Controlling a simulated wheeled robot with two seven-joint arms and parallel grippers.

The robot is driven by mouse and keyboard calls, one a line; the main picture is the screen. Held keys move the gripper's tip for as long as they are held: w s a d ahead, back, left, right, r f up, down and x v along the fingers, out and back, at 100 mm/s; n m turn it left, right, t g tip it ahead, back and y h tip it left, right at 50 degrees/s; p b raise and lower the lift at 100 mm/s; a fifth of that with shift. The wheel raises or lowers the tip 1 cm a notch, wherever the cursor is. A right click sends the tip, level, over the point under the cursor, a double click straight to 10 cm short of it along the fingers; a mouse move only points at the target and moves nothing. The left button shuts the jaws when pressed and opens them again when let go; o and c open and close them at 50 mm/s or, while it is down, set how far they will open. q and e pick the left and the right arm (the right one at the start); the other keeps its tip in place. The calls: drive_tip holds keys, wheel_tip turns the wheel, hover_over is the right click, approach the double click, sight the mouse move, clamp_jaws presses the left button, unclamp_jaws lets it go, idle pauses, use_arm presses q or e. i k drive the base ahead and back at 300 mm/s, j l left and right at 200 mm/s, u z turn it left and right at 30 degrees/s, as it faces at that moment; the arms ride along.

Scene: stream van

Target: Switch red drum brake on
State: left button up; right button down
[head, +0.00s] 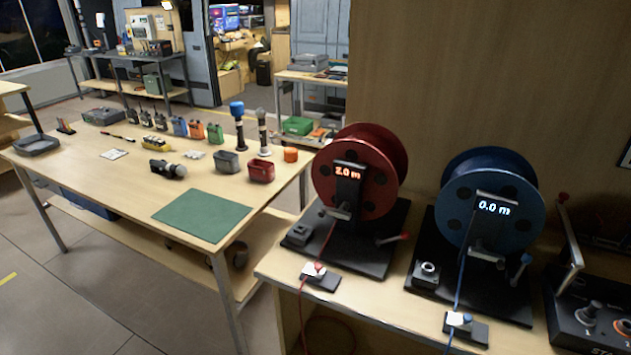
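The red drum (388,150) stands upright on a black base plate (370,262) on the wooden bench. Its display (348,171) glows orange and seems to read 2.0 m. A short lever with a red knob (404,236) sticks out at the right of this base, tilted up to the right. A small dark block (298,233) sits on the base's left front corner. I cannot tell from the picture which of these is the brake or how it is set. A red cord hangs from the drum to a small guide block (320,276) at the bench edge. Neither gripper is in view.
A blue drum (520,180) reading 0.0 m stands close on the right, with its own lever (521,265). A dark control box (590,315) with knobs and an upright grey bar is at far right. A table (130,185) with radios and microphones is at left.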

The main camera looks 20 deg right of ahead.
sight(393, 239)
drive_tip(key=z, duration=1.25)
